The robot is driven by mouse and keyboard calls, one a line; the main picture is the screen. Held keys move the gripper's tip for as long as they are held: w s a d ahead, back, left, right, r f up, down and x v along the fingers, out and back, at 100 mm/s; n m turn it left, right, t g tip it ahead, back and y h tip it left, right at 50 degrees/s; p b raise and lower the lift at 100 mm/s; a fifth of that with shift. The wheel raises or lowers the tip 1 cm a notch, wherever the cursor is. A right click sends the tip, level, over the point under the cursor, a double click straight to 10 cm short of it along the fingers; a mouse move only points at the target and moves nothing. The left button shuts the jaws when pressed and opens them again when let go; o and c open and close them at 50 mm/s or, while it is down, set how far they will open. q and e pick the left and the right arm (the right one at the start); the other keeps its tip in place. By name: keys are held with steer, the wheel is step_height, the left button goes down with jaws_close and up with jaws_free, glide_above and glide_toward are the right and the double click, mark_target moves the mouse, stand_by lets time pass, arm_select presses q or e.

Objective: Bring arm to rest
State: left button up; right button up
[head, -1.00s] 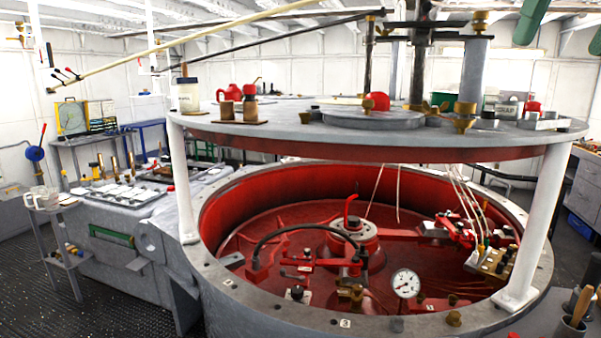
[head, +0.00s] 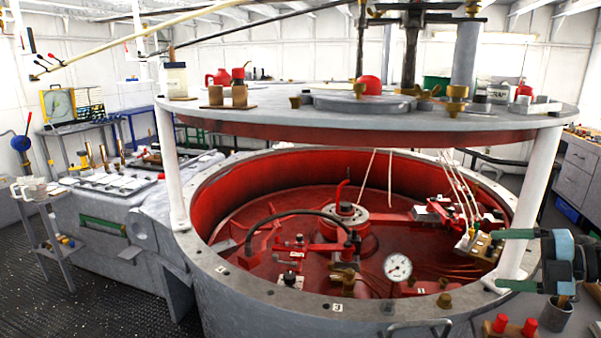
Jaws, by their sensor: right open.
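My right gripper (head: 506,260) is at the lower right of the head view. Its two green fingers point left and stand well apart, one above the other, with nothing between them. It shows in front of the right white post and the rim of the big round red-lined tank (head: 208,258). I cannot tell its exact distance from the rim. My left gripper is not in view.
A round grey lid plate (head: 290,120) stands on white posts (head: 172,170) above the tank. Below my right gripper are a cup (head: 556,314) and red-capped items (head: 514,326). A grey workbench (head: 100,220) stands left. Dark floor (head: 100,310) is clear at lower left.

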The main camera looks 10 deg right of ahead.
steer(key=s+a+f+m+t+h, duration=0.1)
steer(key=s+a+f+m+h, duration=0.25)
steer(key=f, duration=0.65)
steer(key=s+a+f+m+t+h, duration=0.1)
steer(key=s+a+f+m+t, duration=0.1)
steer(key=s+f+m, duration=0.65)
steer(key=s+a+f+m+t+h, duration=0.1)
steer(key=a+f+m+h, duration=0.2)
steer(key=f, duration=0.9)
steer(key=s+a+f+m+g, duration=0.1)
steer(key=s+a+f+m, duration=0.2)
steer(key=a, duration=0.4)
steer(key=s+a+f+m+g, duration=0.2)
steer(key=s+a+f+m, duration=0.1)
steer(key=s+a, duration=0.3)
steer(key=s+a+f+m+g, duration=0.2)
steer(key=s+a+f+m, duration=0.1)
steer(key=a, duration=0.5)
steer(key=shift+s+a+f+h, duration=0.2)
steer(key=shift+s+f+h, duration=0.15)
steer(key=shift+s+f, duration=0.55)
